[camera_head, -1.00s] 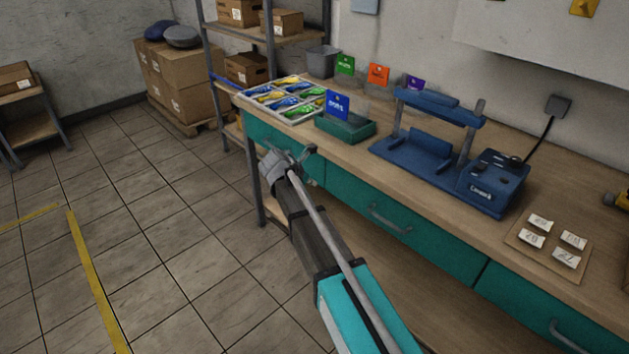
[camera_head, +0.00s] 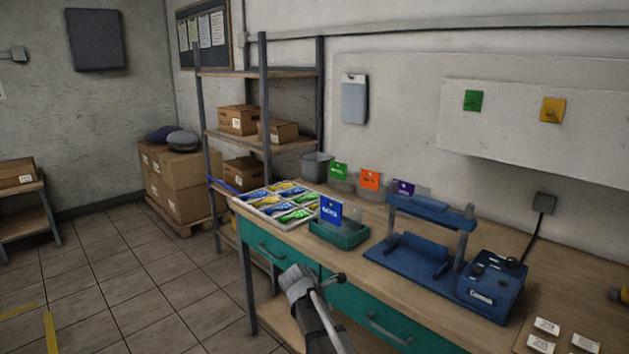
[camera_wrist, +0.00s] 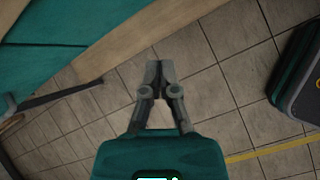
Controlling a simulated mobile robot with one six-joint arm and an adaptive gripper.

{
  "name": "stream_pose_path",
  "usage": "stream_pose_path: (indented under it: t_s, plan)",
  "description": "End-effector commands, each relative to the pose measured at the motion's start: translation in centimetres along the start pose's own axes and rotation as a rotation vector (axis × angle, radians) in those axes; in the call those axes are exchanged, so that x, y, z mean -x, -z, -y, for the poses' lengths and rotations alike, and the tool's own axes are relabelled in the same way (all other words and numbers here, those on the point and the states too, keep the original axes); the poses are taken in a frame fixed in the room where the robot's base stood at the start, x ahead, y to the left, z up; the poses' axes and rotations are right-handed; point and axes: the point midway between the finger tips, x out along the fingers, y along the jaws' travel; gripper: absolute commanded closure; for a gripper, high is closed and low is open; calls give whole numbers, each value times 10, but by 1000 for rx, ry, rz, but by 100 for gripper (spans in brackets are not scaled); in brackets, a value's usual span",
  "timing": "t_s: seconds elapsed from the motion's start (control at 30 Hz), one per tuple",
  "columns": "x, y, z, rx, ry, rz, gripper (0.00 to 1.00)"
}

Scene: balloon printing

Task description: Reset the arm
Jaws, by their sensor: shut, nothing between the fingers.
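My gripper (camera_wrist: 158,70) is shut and empty in the wrist view, its fingertips together over the tiled floor. The teal bench front (camera_wrist: 55,70) is on the left of that view, apart from the fingers. In the head view, part of my arm (camera_head: 305,300) rises from the bottom edge in front of the teal drawers. I cannot clearly make out the fingers there.
The workbench (camera_head: 400,285) carries a tray of colourful balloons (camera_head: 252,212), a green box (camera_head: 340,236), a blue press (camera_head: 415,260) and small white cards (camera_head: 541,344). Shelving (camera_head: 262,100) and stacked cartons (camera_head: 180,180) stand behind. Floor (camera_head: 130,290) at left is clear.

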Motion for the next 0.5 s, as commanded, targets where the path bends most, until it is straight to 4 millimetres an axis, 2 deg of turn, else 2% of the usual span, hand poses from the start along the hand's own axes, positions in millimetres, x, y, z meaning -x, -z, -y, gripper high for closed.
stream_pose_path:
  t_s: [0.03,0.23,0.5]
  plan:
    - [-4,-8,19,-85,24,-21,100]
    - [-16,-27,72,-449,127,-101,100]
    - [-22,-44,142,-933,296,-171,100]
